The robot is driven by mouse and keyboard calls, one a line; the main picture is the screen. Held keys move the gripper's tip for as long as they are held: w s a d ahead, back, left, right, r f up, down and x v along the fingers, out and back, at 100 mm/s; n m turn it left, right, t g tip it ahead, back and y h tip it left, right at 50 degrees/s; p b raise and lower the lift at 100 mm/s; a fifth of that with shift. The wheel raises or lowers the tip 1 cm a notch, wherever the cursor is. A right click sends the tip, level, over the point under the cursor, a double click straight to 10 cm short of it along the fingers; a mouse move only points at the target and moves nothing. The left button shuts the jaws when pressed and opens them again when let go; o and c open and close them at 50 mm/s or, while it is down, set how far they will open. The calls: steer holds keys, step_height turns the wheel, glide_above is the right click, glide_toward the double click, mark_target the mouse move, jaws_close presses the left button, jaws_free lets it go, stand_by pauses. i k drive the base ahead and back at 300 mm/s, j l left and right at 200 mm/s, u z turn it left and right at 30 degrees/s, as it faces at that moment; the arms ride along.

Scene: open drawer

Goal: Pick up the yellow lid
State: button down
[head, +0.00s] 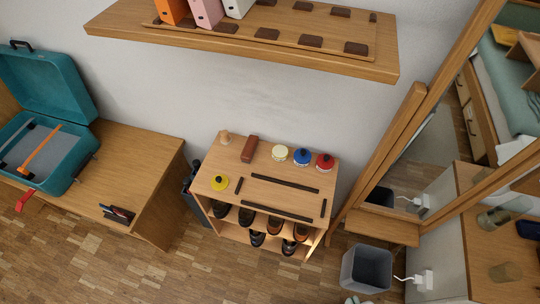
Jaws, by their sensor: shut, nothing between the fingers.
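A yellow lid (219,183) with a dark knob lies at the front left of the top of a low wooden shoe cabinet (270,180). A cream lid (280,153), a blue lid (302,157) and a red lid (325,162) stand in a row along the back right of the same top. My gripper does not show in the head view.
A brown case (250,148) and a small wooden peg (225,137) stand behind the yellow lid. Dark strips (284,184) lie on the top. A wall shelf (240,38) hangs above. A wooden-framed mirror (440,130) and grey bin (366,268) stand right; a desk (140,150) with an open teal suitcase (48,88) stands left.

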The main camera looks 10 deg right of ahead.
mark_target(219, 181)
steer(key=i+j+u, duration=0.6)
steer(key=u, duration=0.15)
steer(key=j, duration=0.1)
